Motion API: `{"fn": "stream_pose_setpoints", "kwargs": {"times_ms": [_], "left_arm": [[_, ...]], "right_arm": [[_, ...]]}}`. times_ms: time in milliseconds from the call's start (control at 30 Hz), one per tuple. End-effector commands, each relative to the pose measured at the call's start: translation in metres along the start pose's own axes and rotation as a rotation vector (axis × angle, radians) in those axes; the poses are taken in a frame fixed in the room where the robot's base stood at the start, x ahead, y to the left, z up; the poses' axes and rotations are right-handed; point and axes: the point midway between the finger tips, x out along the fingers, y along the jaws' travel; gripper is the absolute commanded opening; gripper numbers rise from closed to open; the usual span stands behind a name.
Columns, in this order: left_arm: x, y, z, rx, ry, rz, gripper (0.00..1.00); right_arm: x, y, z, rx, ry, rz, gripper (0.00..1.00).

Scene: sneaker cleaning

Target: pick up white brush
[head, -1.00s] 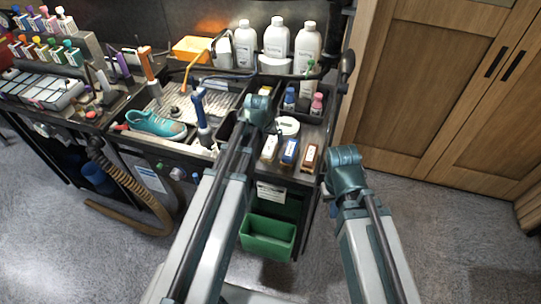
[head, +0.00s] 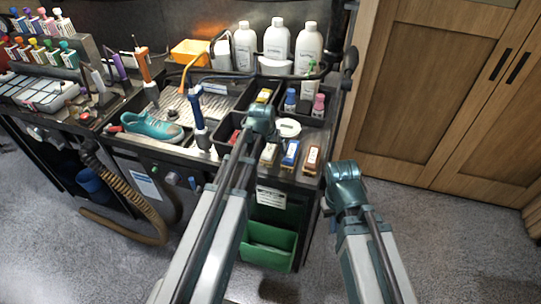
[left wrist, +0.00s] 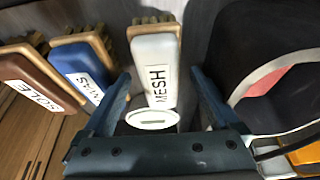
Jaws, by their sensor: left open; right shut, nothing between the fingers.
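The white brush (head: 268,154), with tan bristles and a MESH label, lies at the left of a row of brushes on the bench's right front part. My left gripper (head: 260,122) is just above and behind it. In the left wrist view the white brush (left wrist: 156,62) shows between the spread fingers of the open left gripper (left wrist: 160,80); I see no contact. My right gripper (head: 328,206) is shut and empty beyond the bench's right edge, partly hidden by its own wrist.
A blue brush (head: 290,152) and a brown brush (head: 311,159) lie right of the white one. A round white device (head: 289,128) sits behind. A dark bin with a red item stands left. White bottles (head: 277,40) stand at the back. A teal sneaker (head: 152,127) lies left.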

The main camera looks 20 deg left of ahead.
Motion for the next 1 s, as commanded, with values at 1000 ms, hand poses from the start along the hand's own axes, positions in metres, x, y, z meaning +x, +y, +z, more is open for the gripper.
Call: {"fn": "stream_pose_setpoints", "kwargs": {"times_ms": [1000], "left_arm": [[0.0033, 0.0001, 0.0017, 0.000, 0.000, 0.000, 0.82]], "right_arm": [[0.0036, -0.0003, -0.0002, 0.000, 0.000, 0.000, 0.00]]}}
